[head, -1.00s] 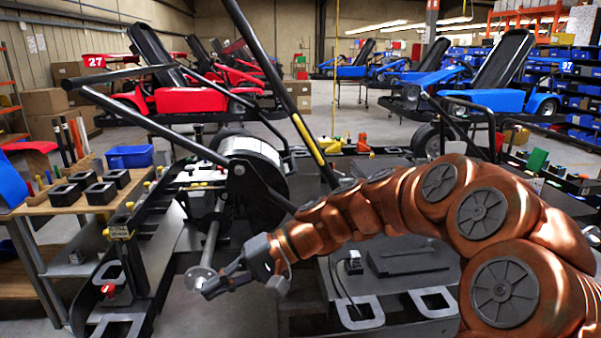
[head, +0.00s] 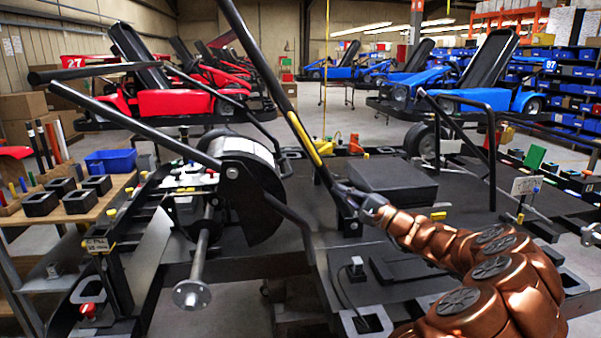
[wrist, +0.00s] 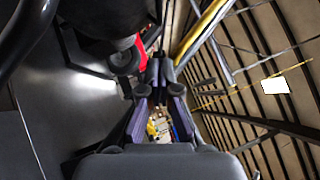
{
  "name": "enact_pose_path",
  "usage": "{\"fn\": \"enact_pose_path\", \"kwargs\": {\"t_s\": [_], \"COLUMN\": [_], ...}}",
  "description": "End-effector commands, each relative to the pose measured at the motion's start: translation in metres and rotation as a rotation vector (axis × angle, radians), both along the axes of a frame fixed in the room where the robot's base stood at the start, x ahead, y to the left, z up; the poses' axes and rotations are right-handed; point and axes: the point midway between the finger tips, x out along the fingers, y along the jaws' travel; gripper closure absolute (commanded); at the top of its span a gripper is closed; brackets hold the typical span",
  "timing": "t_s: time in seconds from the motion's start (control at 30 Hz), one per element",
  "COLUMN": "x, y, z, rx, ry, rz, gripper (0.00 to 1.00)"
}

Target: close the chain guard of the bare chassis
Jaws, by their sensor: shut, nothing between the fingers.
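The bare chassis (head: 410,262) is a low black frame with no body panels, in the middle of the head view. A rounded black guard (head: 250,208) with a pale curved band on top stands at its left side, above the axle with a round hub. I take this for the chain guard; I cannot tell how far open it is. My gripper (head: 352,203) is right of the guard, apart from it, near the foot of the slanted black bar. Its fingers are shut and empty. The wrist view shows the closed fingertips (wrist: 159,75) close together; the guard is not clearly identifiable there.
A slanted black bar with a yellow strip (head: 311,146) rises beside my gripper. A black box (head: 392,186) sits on the chassis behind it. A wooden bench (head: 75,214) with black blocks and a blue bin (head: 110,162) is at left. Red and blue karts stand behind.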

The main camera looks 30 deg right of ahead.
Motion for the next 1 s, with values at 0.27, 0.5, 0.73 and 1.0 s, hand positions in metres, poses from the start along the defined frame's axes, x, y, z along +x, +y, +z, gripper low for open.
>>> {"fn": "enact_pose_path", "kwargs": {"t_s": [0.27,0.5,0.73,1.0], "x": [0.043,0.078,0.088,0.093], "y": [0.019,0.033,0.055,0.067], "z": [0.015,0.024,0.035,0.038], "rx": [-0.002,-0.004,-0.002,-0.003], "ry": [0.003,0.003,0.001,0.0], "rz": [0.006,0.008,0.006,0.006], "gripper": [1.0,1.0,1.0,1.0]}}
